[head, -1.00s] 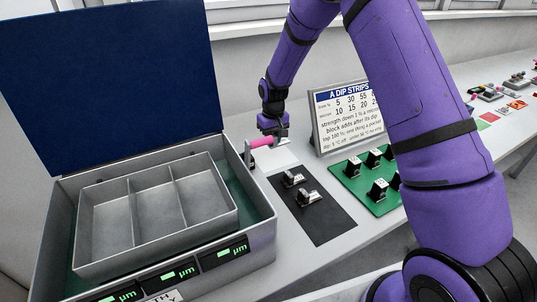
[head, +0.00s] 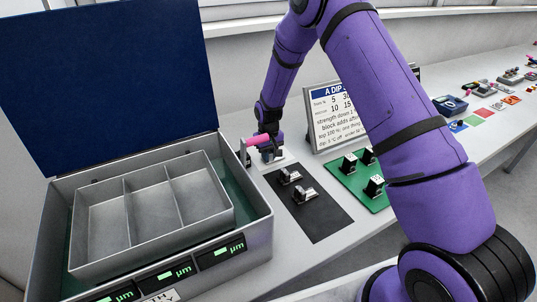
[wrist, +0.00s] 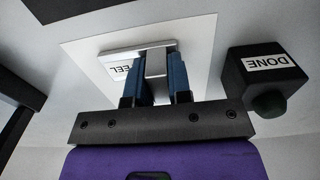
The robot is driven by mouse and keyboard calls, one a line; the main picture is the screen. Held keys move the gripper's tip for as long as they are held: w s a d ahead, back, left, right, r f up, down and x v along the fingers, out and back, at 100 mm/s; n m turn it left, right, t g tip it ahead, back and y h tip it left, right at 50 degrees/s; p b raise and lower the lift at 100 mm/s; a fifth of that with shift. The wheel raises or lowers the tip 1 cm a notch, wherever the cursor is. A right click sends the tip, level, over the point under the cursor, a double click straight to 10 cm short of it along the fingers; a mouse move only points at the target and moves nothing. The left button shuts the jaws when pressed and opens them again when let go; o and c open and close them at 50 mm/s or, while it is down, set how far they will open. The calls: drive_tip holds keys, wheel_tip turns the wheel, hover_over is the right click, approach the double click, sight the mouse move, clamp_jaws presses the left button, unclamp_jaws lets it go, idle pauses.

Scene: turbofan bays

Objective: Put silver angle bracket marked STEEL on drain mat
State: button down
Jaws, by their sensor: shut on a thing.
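A silver angle bracket (wrist: 112,53) with a white label, of which only "EEL" shows, is between the blue fingertips of my gripper (wrist: 155,73) in the wrist view. My gripper is shut on its upright leg. The bracket is over a white square mat (wrist: 85,52); whether it touches the mat I cannot tell. In the head view my gripper (head: 269,151) is low over the white mat (head: 288,158), behind the black mat. No mat carries a readable name, so which one is the drain mat is not clear.
A black block marked DONE (wrist: 265,75) stands close right of my gripper in the wrist view. A black mat (head: 320,222) holds two more brackets. A green mat (head: 345,177) holds several blocks. A pink bar (head: 258,139) and an open grey case (head: 262,245) are at left.

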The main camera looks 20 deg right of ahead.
drive_tip(key=c, duration=1.1)
unclamp_jaws()
drive_tip(key=shift+o, duration=0.2)
wheel_tip(320, 180, up, 13)
drive_tip(key=s+d+r+m+t, duration=0.1)
drive_tip(key=s+d+r, duration=0.1)
drive_tip(key=s+r, duration=0.8)
drive_tip(key=s+d+r+t, duration=0.25)
drive_tip(key=s+r, duration=0.35)
drive_tip(key=r, duration=0.7)
drive_tip(key=s+d+r+t, duration=0.1)
drive_tip(key=s+r, duration=0.2)
drive_tip(key=s, duration=0.9)
drive_tip(key=s+d+r+m, duration=0.1)
drive_tip(key=s+d+r, duration=0.1)
drive_tip(key=s, duration=1)
drive_tip(key=shift+s+d+r+t, duration=0.3)
drive_tip(key=shift+r+t, duration=0.05)
drive_tip(key=shift+r, duration=0.25)
